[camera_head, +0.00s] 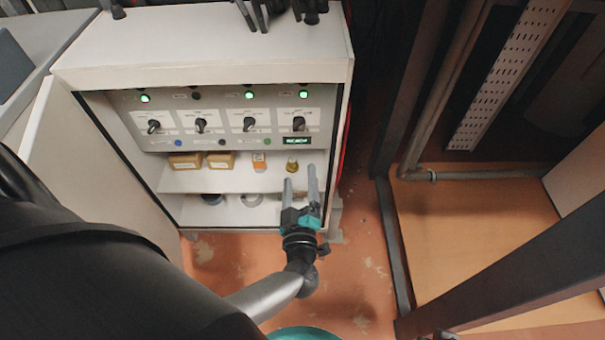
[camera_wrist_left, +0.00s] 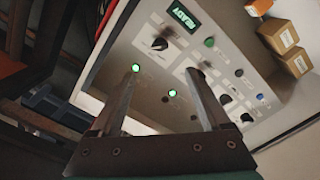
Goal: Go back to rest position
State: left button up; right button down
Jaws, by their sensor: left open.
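My left gripper (camera_head: 301,189) is open and empty in front of the lower right of an open white cabinet (camera_head: 210,68). Its two fingers point up toward the cabinet's shelf. In the left wrist view the two fingers (camera_wrist_left: 160,85) stand well apart with nothing between them, in front of the grey control panel (camera_wrist_left: 150,60). The panel (camera_head: 225,143) carries several black rotary knobs, lit green lamps and a small green display (camera_head: 296,141). My right gripper is not recognisable in either view.
Cardboard boxes (camera_head: 185,161), an orange-white box (camera_head: 259,162) and a yellow padlock-like item (camera_head: 292,165) stand on the shelf. The cabinet door (camera_head: 95,165) hangs open at left. A dark metal frame (camera_head: 393,230) stands at right. Some orange floor (camera_head: 355,265) is clear.

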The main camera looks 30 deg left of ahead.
pick_arm(q)
jog(key=s+d+f+m+g+h+p, duration=0.2)
jog(key=s+f+m+h+p, duration=0.1)
jog(key=f+m+h, duration=0.25)
jog(key=s+d+f+m+g+h+p, duration=0.1)
jog(key=s+d+f+m+h+p, duration=0.25)
jog(key=f+m, duration=0.25)
jog(key=s+a+f+m+g+p, duration=0.1)
jog(key=s+a+f+m+g, duration=0.1)
jog(key=s, duration=0.5)
jog(key=s+a+f+m+g+p, duration=0.1)
jog(key=s+a+f+g, duration=0.1)
jog(key=s+f+g, duration=0.3)
jog(key=s+a+f+m+g+p, duration=0.1)
jog(key=s+a+f+m+g, duration=0.1)
jog(key=s, duration=0.8)
jog(key=shift+a+f+m+g+y, duration=0.35)
jog(key=shift+a+f+g, duration=0.25)
jog(key=shift+f+g, duration=0.15)
pick_arm(e)
jog(key=s+d+f+g+h, duration=0.1)
jog(key=s+d+f, duration=0.7)
jog(key=s+f, duration=0.4)
jog(key=shift+s, duration=0.5)
